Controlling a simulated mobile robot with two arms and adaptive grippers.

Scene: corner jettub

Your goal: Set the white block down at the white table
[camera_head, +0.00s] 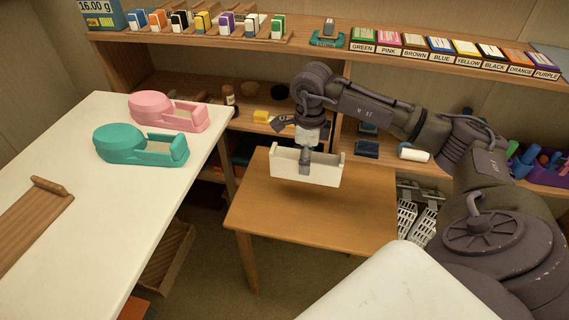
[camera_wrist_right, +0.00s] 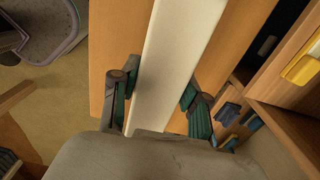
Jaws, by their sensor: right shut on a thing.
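The white block (camera_head: 290,171), long with raised ends, is in my right gripper (camera_head: 306,158) above the small wooden table (camera_head: 265,215). In the right wrist view the green-padded fingers (camera_wrist_right: 158,98) are on either side of the white block (camera_wrist_right: 178,50), shut on it. I cannot tell whether its underside touches the wood. The white table (camera_head: 95,205) is at the left in the head view, apart from the block. My left gripper is not in view.
Pink (camera_head: 168,110) and teal (camera_head: 140,146) tape dispensers stand at the white table's far end. A brown wooden piece (camera_head: 35,215) lies at its left. Its middle and near right are bare. A wooden shelf unit (camera_head: 180,50) stands behind. A gap separates the tables.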

